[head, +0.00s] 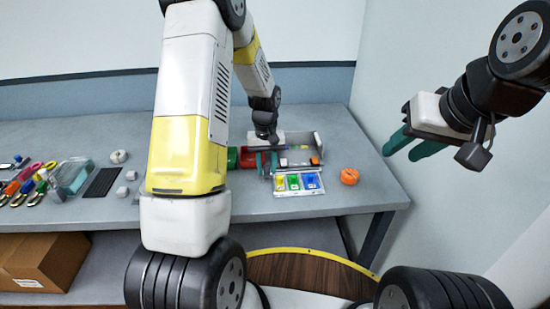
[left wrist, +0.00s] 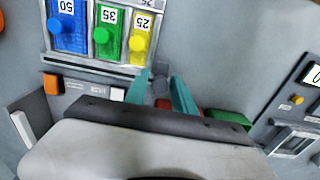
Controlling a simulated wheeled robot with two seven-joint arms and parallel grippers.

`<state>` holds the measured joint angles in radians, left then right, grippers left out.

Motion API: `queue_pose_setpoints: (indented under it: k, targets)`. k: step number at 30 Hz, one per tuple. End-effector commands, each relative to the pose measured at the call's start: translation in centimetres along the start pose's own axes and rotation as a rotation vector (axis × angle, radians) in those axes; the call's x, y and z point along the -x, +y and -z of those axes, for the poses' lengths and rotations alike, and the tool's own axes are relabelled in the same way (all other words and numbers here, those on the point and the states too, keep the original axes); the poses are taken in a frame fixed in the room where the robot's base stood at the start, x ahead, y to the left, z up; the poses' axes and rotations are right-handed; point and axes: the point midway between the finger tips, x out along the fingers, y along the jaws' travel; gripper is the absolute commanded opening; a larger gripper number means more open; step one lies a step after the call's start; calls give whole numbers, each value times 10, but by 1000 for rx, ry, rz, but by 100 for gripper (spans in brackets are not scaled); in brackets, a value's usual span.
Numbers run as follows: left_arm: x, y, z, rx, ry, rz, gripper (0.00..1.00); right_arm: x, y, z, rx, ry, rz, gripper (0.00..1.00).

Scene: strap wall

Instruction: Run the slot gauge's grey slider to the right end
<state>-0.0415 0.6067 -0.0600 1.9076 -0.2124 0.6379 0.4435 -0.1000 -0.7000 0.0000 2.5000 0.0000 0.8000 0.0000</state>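The slot gauge (head: 299,193) lies on the bench, with yellow, green and blue sections; in the left wrist view its panel (left wrist: 73,63) appears upside down, marked 25, 35 and 50, with a round knob on each section. My left gripper (left wrist: 162,75) is at the gauge's edge beside the yellow section; its teal fingertips stand a little apart. A small grey piece (left wrist: 161,86), possibly the grey slider, shows between them; whether they touch it is unclear. In the head view my left gripper (head: 267,165) partly covers that spot. My right gripper (head: 402,154) is open and empty, raised at right.
A grey housing (head: 318,146) with an orange button stands behind the gauge. Red (head: 247,159) and green (head: 233,157) cylinders lie left of it. An orange round object (head: 349,176) sits to the right. Clips, a clear bin and a black pad crowd the bench's left.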

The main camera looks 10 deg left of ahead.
Motion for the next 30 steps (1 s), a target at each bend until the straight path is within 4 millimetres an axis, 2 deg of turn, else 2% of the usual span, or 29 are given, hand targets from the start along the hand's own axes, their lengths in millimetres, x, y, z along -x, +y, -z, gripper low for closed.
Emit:
queue_pose_setpoints:
  k: [1, 2, 3, 14, 30]
  targets:
    - [0, 0, 0, 0, 0, 0, 19, 0, 0, 0, 0, 0, 0, 36]
    - [0, 0, 0, 0, 0, 0, 13, 0, 0, 0, 0, 0, 0, 36]
    - [0, 0, 0, 0, 0, 0, 11, 0, 0, 0, 0, 0, 0, 36]
    - [0, 2, 0, 0, 1, 0, 11, 0, 0, 0, 0, 0, 0, 36]
    - [0, 29, 0, -1, 2, -1, 11, 0, 0, 0, 0, 0, 0, 36]
